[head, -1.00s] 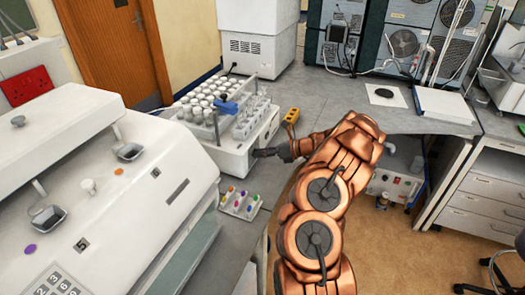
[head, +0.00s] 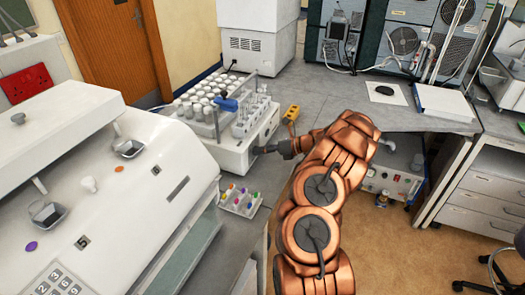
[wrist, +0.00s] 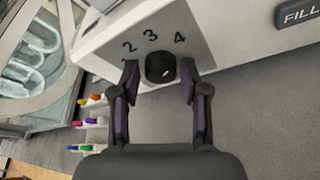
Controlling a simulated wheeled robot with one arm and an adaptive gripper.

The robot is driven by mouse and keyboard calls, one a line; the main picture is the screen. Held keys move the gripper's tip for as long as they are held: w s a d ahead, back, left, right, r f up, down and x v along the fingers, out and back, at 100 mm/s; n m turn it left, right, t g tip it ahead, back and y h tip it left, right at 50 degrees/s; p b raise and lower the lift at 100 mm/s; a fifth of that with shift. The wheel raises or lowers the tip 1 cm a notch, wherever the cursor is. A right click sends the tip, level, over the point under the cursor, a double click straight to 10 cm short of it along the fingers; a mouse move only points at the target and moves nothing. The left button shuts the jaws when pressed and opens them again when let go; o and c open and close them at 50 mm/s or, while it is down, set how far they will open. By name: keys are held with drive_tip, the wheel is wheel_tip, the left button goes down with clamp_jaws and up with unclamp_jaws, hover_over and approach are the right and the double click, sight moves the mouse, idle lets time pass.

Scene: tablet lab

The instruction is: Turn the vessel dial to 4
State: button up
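My gripper (wrist: 159,71) is open, with one finger on each side of the dial and narrow gaps visible. In the head view my gripper (head: 268,149) is at the front of the white machine (head: 238,157), and the dial is hidden or too small to see.
A large white analyser (head: 130,200) fills the left. Grey bench (wrist: 250,120) is clear at right.

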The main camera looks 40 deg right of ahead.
drive_tip(key=shift+o, duration=0.9)
drive_tip(key=shift+d, duration=0.1)
drive_tip(key=shift+s, duration=0.1)
drive_tip(key=v, duration=1.2)
